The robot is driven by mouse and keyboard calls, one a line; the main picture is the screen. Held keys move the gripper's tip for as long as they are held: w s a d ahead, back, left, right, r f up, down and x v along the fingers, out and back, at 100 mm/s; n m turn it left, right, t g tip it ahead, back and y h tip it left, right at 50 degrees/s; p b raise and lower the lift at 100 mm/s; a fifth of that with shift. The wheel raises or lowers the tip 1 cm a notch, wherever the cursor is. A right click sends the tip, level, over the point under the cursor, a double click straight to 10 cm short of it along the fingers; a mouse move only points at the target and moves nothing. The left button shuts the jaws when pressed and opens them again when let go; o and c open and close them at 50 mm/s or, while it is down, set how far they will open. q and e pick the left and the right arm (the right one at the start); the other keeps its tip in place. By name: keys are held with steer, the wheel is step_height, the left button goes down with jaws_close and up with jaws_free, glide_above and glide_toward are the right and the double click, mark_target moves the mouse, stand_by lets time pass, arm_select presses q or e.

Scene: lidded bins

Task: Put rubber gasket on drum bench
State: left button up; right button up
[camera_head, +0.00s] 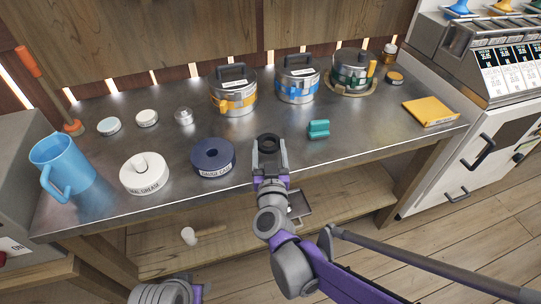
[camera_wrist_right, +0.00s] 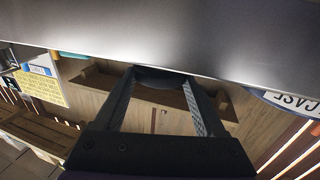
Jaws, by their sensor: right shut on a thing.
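My right gripper (camera_head: 269,150) is shut on a small black ring, the rubber gasket (camera_head: 268,139), at its fingertips. The gasket shows at the front part of the steel-topped bench (camera_head: 335,150), and I cannot tell whether it touches the top. In the right wrist view the gasket (camera_wrist_right: 165,74) is a dark edge between the two fingers, partly hidden by a grey surface. My left gripper is out of view; only part of my left arm shows at the bottom left.
A navy round case (camera_head: 213,158) and a white grease tub (camera_head: 145,175) stand left of the gripper; a teal block (camera_head: 318,129) is right. Lidded drums with orange (camera_head: 233,95), blue (camera_head: 297,82) and green (camera_head: 352,72) bands stand behind. A blue jug (camera_head: 62,168) is far left.

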mark_target(269, 160)
steer(key=shift+f+b, duration=0.35)
steer(key=shift+f, duration=0.95)
steer(key=shift+f, duration=0.15)
steer(key=o, duration=1.3)
steer(key=shift+s+r, duration=0.2)
steer(key=s+p, duration=0.2)
steer(key=s, duration=0.9)
steer(key=shift+s+d, duration=0.25)
steer(key=shift+d, duration=0.1)
